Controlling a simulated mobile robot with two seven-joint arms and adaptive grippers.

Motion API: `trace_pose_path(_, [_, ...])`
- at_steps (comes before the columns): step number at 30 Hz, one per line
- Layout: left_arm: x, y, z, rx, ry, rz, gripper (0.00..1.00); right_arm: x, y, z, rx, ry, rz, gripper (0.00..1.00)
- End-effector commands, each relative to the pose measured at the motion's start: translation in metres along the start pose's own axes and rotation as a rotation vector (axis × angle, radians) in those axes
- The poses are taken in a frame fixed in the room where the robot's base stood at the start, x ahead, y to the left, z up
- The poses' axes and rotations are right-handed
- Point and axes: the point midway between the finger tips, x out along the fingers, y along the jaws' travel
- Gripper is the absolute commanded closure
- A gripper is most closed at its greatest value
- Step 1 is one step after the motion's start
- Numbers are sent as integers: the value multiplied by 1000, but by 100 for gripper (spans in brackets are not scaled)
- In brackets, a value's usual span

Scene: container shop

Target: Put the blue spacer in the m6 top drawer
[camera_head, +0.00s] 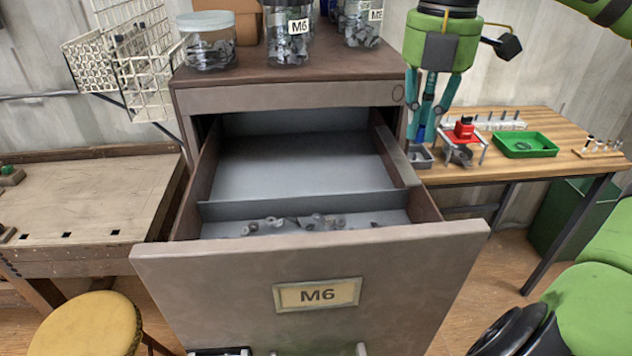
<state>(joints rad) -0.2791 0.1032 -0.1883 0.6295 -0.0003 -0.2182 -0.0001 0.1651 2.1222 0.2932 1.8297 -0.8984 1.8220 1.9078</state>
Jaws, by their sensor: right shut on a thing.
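The M6 top drawer (318,264) is pulled open from the cabinet in the middle of the view. A divider (290,206) splits it: the large rear compartment is empty, and the front one holds several small grey metal parts (300,224). My right gripper (421,130) points down at the cabinet's right side, outside the drawer. It is shut on a small blue piece, apparently the blue spacer (420,134), which is small and partly hidden by the fingers. My left gripper is not in view.
Jars of metal parts, including an M6 jar (290,38), stand on the cabinet top (250,72). A wooden bench (470,172) at right carries a green tray (526,145) and a small red item (464,129). A yellow stool (85,325) stands front left.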

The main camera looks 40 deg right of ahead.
Motion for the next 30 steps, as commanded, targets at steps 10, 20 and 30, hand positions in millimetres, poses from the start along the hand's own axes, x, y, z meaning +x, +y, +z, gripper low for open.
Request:
trace_pose_path(10, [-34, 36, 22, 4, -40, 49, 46, 39, 54, -41, -3, -2, -10, 95])
trace_pose_path(20, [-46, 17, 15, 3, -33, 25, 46, 64, 86, -63, -1, 0, -2, 95])
trace_pose_path(30, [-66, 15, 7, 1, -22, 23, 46, 101, 86, -64, 1, 2, -3, 95])
